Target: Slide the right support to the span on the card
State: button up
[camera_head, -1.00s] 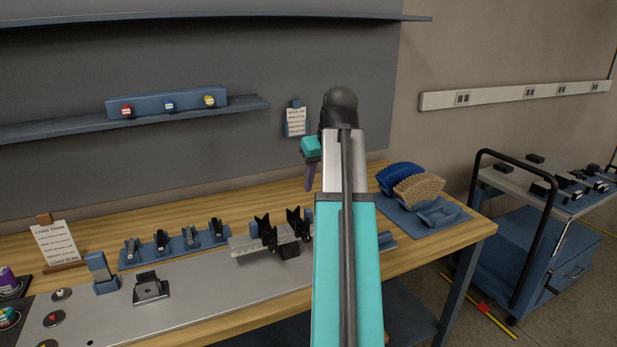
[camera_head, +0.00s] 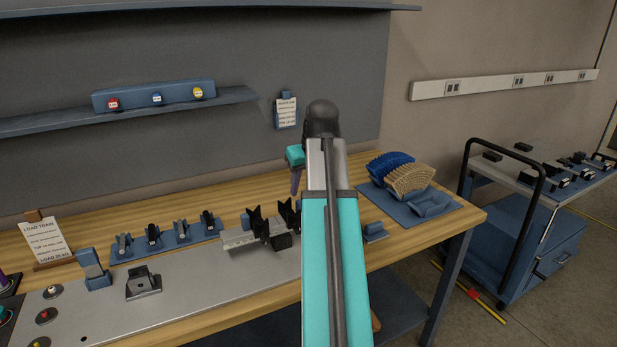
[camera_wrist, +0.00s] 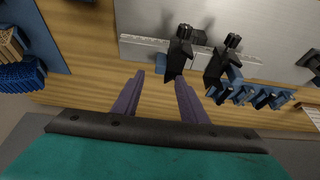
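Two black V-shaped supports stand on a pale scale bar on the grey bench plate (camera_head: 190,290). The left support (camera_head: 260,230) is clear in the head view. The right support (camera_head: 288,213) is partly hidden behind my arm. In the wrist view, the right support (camera_wrist: 178,52) is on the left and the other support (camera_wrist: 220,68) on the right. My gripper (camera_head: 296,180) points down above the bench; in the wrist view its purple fingers (camera_wrist: 160,78) are apart and empty, with the right support just beyond them. A wall card (camera_head: 286,112) has writing too small to read.
A LOAD TRAIN card (camera_head: 46,241) stands at the left. A blue rack (camera_head: 168,242) with several small fixtures lies behind the plate. Blue and tan lattice pieces (camera_head: 408,178) sit on a blue mat (camera_head: 445,216) at the right. A trolley (camera_head: 540,215) stands beyond the bench.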

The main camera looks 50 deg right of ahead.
aim_at(300, 201)
jog(key=shift+p+x, duration=0.45)
jog(key=shift+x, duration=3.75)
grip_shut()
